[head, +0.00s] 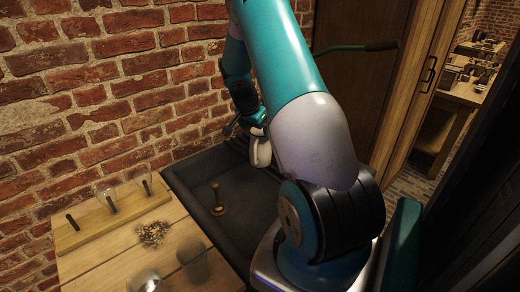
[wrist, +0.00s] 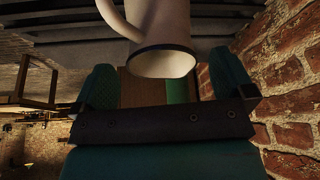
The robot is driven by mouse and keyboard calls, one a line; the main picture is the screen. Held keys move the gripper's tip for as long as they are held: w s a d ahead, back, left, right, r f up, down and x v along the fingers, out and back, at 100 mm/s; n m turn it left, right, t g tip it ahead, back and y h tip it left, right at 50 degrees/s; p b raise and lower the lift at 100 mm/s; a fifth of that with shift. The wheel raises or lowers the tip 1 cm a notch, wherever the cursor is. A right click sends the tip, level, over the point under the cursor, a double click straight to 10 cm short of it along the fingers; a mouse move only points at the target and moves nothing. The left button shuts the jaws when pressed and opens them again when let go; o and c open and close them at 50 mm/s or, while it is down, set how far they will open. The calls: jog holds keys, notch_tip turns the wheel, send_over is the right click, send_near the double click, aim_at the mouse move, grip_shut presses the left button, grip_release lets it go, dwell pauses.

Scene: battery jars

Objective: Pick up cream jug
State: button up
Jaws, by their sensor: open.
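The cream jug (head: 262,153) is a pale vessel on the dark surface by the brick wall, partly hidden behind my arm in the head view. In the wrist view the cream jug (wrist: 165,62) shows large at the top, with its handle to the left and a dark line around the end towards me. My gripper (wrist: 165,82) is open, with one teal finger on each side of the jug's near end. I cannot tell whether either finger touches it. In the head view my gripper (head: 246,124) is close beside the jug and mostly hidden by the arm.
A brass piece with an upright stem (head: 218,203) stands on the dark surface (head: 190,178). A wooden table (head: 95,262) at lower left bears a rack with glass jars (head: 110,198), a small heap of bits (head: 153,234) and more glassware. The brick wall (head: 100,90) runs close behind.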

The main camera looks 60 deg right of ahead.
aim_at(260, 134)
jog(key=p+x, duration=0.2)
jog(key=x, duration=0.3)
jog(key=shift+d, duration=0.2)
jog(key=shift+c, duration=0.5)
jog(key=shift+r, duration=0.1)
jog(key=c, duration=1.4)
jog(key=shift+c, duration=0.2)
jog(key=shift+r, duration=0.1)
jog(key=shift+r+p, duration=0.25)
jog(key=shift+p, duration=0.1)
jog(key=w+a+b, duration=0.1)
jog(key=w+a, duration=0.2)
jog(key=a, duration=2.8)
jog(key=shift+a+r+b, duration=0.35)
jog(key=shift+a+r, duration=0.05)
jog(key=shift+r, duration=0.05)
